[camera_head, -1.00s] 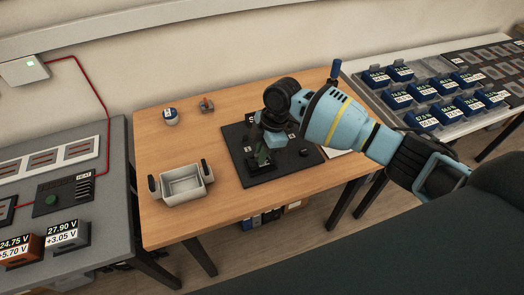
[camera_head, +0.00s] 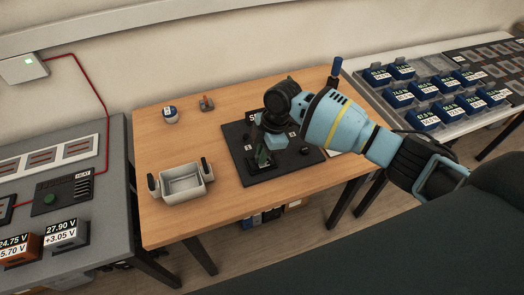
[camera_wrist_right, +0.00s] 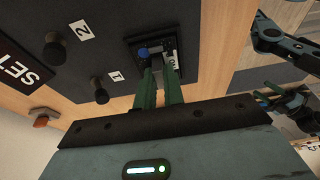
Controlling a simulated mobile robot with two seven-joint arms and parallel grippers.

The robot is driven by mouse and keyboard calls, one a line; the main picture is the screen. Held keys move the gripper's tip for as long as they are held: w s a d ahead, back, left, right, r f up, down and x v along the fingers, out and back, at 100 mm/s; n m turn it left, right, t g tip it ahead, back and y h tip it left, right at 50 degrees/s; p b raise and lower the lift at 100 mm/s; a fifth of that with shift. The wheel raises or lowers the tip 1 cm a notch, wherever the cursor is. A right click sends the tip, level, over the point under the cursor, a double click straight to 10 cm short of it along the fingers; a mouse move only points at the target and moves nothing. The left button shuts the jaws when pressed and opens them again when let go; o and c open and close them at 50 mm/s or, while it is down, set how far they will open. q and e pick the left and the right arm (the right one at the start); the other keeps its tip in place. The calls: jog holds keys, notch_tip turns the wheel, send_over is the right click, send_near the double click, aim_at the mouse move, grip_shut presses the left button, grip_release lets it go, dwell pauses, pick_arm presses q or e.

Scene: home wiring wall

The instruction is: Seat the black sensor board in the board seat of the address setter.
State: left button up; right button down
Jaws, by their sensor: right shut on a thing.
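The address setter is a black panel (camera_head: 290,170) on the wooden table, with the label SET (camera_wrist_right: 20,75) and knobs marked 1 (camera_wrist_right: 99,90) and 2 (camera_wrist_right: 55,48) in the right wrist view. I cannot tell whether the board lies flat or fully in. In the head view the right gripper (camera_head: 263,160) stands over the panel's near part.
A grey tray with black handles (camera_head: 182,198) stands left of the panel. A small white jar (camera_head: 171,114) and an orange-grey part (camera_head: 207,103) stand behind. A blue-handled tool (camera_head: 336,70) stands at the back right. Table between tray and panel is clear.

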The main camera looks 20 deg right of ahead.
jog(key=shift+f, duration=0.3)
jog(key=c, duration=1.4)
grip_release()
jog(key=shift+c, duration=0.2)
jog(key=v, duration=0.8)
jog(key=shift+f, duration=0.1)
